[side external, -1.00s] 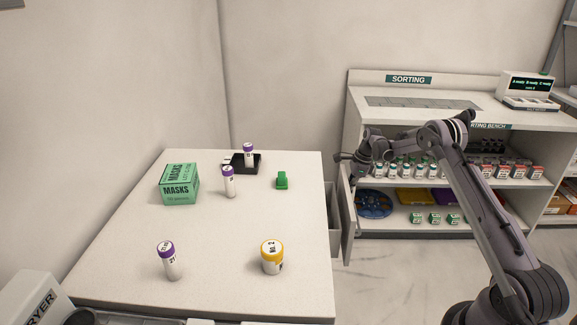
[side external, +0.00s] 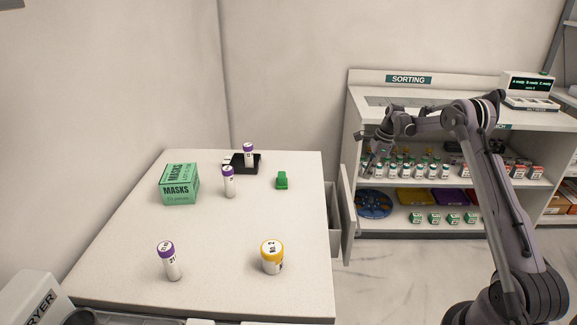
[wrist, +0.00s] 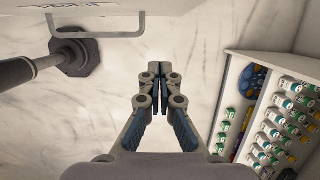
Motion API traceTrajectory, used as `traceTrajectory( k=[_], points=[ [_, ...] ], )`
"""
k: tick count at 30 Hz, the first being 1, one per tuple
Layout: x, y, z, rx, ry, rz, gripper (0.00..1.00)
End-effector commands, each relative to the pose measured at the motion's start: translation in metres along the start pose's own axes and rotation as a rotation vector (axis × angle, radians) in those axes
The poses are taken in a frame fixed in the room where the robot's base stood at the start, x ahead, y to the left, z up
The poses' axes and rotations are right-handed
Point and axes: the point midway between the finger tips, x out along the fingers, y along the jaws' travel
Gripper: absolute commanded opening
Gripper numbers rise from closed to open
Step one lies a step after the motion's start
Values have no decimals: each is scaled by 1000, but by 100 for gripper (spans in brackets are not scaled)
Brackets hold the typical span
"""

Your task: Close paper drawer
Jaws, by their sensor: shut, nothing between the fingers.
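The paper drawer (side external: 347,215) is pulled partly out of the right side of the white table (side external: 215,240). In the wrist view, a white drawer front (wrist: 120,8) with a grey bar handle (wrist: 96,36) shows along the top left edge; its lettering is cut off. My gripper (wrist: 158,70) is shut and empty, over the floor, with its tips apart from the handle. In the side external view my gripper (side external: 368,170) hangs just right of the drawer's far end, small against the sorting shelves.
The table holds a green masks box (side external: 178,184), purple-capped tubes (side external: 229,182), a yellow-capped jar (side external: 272,258) and a green item (side external: 282,180). The sorting bench (side external: 430,119) with bottle-filled shelves stands behind. A dark stand foot (wrist: 76,58) sits on the floor near the handle.

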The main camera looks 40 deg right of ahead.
Motion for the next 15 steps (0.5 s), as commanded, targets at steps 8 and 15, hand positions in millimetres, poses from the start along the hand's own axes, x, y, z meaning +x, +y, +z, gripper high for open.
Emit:
traceTrajectory(
  k=[8, 15],
  points=[
    [-17, 12, -4, 2, -14, 1, 0],
    [-19, 83, -16, 3, -89, 1, 0]
  ],
)
